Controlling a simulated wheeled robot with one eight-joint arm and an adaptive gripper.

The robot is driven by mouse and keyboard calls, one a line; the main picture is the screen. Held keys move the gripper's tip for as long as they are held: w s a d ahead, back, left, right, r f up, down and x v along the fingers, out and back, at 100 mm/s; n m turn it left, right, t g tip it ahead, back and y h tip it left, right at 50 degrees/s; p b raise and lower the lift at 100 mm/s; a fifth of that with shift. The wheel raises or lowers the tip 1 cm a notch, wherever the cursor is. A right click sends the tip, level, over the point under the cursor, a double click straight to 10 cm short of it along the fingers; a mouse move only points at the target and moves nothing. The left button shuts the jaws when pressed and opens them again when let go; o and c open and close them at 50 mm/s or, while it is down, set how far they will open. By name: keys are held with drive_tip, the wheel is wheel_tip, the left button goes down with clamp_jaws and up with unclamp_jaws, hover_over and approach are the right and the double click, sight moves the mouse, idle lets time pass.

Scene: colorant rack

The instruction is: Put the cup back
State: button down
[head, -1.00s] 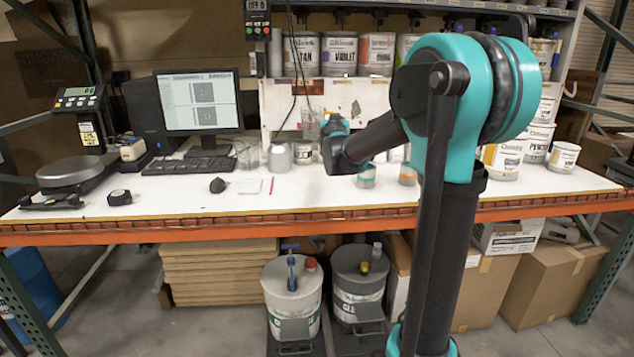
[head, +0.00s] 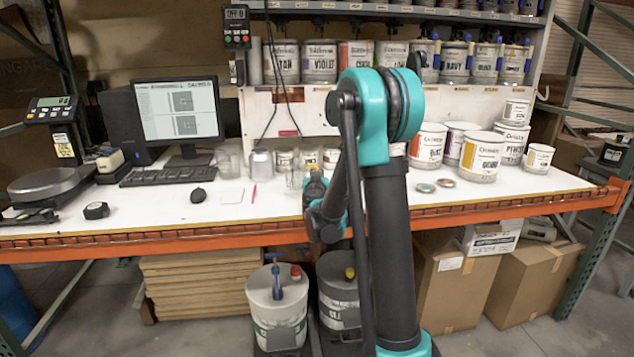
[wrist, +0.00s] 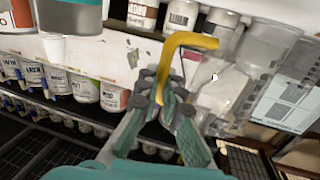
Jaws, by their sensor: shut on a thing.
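My gripper (head: 314,184) is above the front part of the white table, beside the front edge. In the wrist view its fingers (wrist: 164,92) are shut around a bent yellow handle (wrist: 182,42). The clear cup (wrist: 222,88) appears just beyond this handle; its outline blends with the background. In the head view the faint clear cup (head: 294,177) shows left of the gripper, partly hidden by it. It appears held above the table, and its tilt is hard to tell.
The white table (head: 140,217) carries clear containers (head: 228,160), a silver can (head: 261,163), a mouse (head: 198,195) and a monitor (head: 180,110). A can rack (head: 400,15) runs above.

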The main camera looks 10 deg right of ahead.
drive_tip(key=shift+f, duration=1.65)
drive_tip(key=shift+f, duration=0.1)
drive_tip(key=c, duration=1.7)
unclamp_jaws()
